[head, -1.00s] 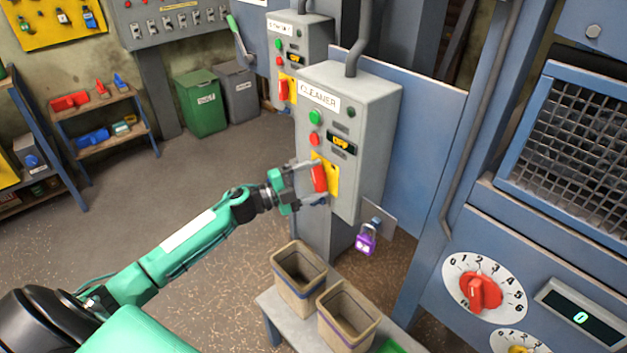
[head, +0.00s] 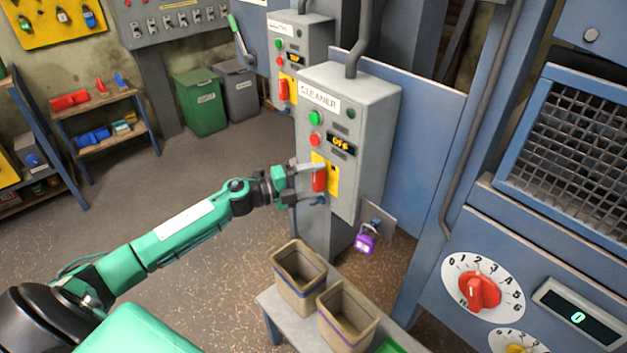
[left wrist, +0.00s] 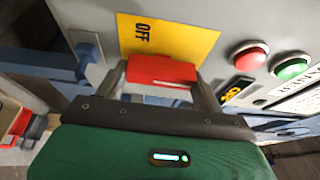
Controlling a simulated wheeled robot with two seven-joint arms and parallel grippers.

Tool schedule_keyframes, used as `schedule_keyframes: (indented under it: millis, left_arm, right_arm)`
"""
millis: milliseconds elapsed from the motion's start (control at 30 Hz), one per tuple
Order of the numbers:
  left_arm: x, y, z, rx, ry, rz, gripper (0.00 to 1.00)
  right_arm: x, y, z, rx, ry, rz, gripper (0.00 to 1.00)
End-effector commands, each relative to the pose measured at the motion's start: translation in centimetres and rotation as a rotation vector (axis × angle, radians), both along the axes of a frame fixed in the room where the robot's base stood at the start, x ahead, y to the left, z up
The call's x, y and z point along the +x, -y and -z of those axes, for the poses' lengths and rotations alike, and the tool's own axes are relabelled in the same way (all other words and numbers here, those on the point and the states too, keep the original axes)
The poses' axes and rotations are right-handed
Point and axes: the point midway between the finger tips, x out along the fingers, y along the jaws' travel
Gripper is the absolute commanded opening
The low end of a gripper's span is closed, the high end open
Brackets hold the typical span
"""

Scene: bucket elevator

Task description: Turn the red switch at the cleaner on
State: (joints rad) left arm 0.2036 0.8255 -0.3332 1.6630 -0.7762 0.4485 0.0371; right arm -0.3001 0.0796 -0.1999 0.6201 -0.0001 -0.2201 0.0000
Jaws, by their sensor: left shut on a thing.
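The cleaner is a grey box (head: 372,112) labelled CLEANER, with green and red buttons and a small display reading OFF. Its red switch (head: 319,180) sits on a yellow plate (head: 333,178) low on the front. My left gripper (head: 316,181) is at the switch, shut on it. In the left wrist view the red switch handle (left wrist: 161,71) lies between the two fingers (left wrist: 160,80), with the word OFF on the yellow plate (left wrist: 185,38) beyond it. My right gripper is not in view.
A purple padlock (head: 365,243) hangs by the box's lower right. Two tan bins (head: 297,292) stand on a low bench below. Behind is a second grey box (head: 305,40) with its own red switch. A blue panel with a red dial (head: 478,292) is at the right.

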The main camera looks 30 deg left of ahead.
Motion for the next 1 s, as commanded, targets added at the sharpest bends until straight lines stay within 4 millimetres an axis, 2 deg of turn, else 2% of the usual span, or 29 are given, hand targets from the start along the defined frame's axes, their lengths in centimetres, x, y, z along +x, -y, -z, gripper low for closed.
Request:
schedule_keyframes:
  millis: [133,167,267,667,1000]
  left_arm:
    - [-0.1,0.1,0.2,0.004,-0.001,0.002,0.46]
    - [-0.1,0.1,0.2,0.004,-0.001,0.002,0.73]
    - [-0.1,0.1,0.2,0.004,-0.001,0.002,0.91]
    - [-0.5,-0.4,0.2,0.001,-0.001,0.000,0.91]
    - [-4.2,-3.7,0.5,0.003,-0.004,0.001,0.91]
  right_arm:
    - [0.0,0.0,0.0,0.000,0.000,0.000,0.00]
    - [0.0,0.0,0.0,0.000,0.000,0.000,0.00]
    - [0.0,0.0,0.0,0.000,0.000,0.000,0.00]
    - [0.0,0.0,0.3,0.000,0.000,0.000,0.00]
    - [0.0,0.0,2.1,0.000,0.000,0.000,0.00]
